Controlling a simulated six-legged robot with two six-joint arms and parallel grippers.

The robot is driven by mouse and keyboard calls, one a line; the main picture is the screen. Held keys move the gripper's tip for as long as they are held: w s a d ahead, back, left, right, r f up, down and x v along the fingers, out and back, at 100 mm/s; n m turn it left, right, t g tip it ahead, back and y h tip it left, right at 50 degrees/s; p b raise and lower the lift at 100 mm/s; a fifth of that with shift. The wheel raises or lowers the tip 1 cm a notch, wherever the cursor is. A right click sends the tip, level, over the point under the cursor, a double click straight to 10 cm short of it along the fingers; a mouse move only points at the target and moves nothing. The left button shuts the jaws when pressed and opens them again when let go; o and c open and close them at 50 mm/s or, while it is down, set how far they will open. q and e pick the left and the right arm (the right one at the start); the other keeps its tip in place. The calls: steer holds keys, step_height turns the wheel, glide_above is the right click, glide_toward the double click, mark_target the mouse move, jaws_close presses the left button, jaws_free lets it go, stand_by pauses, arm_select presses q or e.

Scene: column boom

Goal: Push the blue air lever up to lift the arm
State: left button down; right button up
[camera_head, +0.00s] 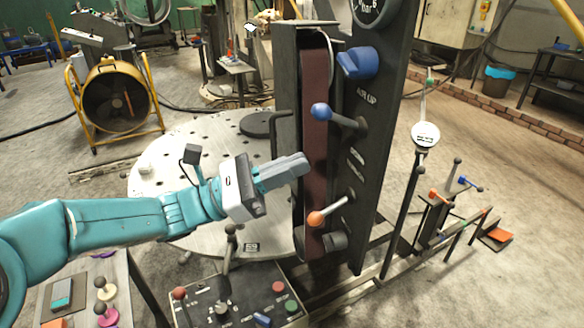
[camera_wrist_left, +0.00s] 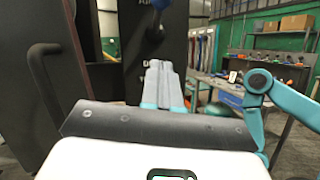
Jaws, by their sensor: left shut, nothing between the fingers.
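The lever with a blue ball end (camera_head: 321,111) sticks out to the left from the dark upright panel (camera_head: 385,135). The label "AIR UP" is printed above it. Its blue ball is partly cut off at the top of the left wrist view (camera_wrist_left: 168,6). My left gripper (camera_head: 303,162) is shut and empty. It points at the panel, below the blue ball and apart from it in the picture. In the left wrist view its closed fingers (camera_wrist_left: 160,82) lie below the lever. My right gripper does not show in either view.
A blue knob (camera_head: 357,62) sits higher on the panel, under a gauge (camera_head: 378,8). An orange-ended lever (camera_head: 317,218) sits lower. A dark red column (camera_head: 314,130) stands beside the panel. A perforated round table (camera_head: 160,155) lies behind my left arm.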

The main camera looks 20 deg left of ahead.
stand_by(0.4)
arm_select(q)
steer(key=b+v, duration=0.3)
steer(key=v, duration=1.3)
steer(key=w+d+f+g+y, duration=0.1)
steer(key=w+d+f+g, duration=0.15)
steer(key=f, duration=0.45)
steer(key=w+d+f+g+y, duration=0.1)
steer(key=d+f+y, duration=0.15)
steer(key=f, duration=0.35)
steer(key=s+d+f+m+g+y+p, duration=0.1)
steer(key=s+d+f+m+g+y, duration=0.1)
steer(key=f+m, duration=0.5)
steer(key=s+d+f+m+g+y+p, duration=0.1)
steer(key=s+d+f+m+g+y, duration=0.2)
steer(key=f, duration=1.3)
steer(key=s+d+f+m+g+y+p, duration=0.1)
steer(key=s+d+f+m+g+y, duration=0.2)
steer(key=s+d+f+m+y, duration=0.3)
step_height(320, 180, down, 6)
steer(key=s+d+m, duration=0.1)
steer(key=d+m, duration=0.2)
steer(key=m, duration=0.1)
steer(key=shift+s+f+m, duration=0.2)
steer(key=shift+s+m, duration=0.05)
steer(key=shift+m, duration=0.05)
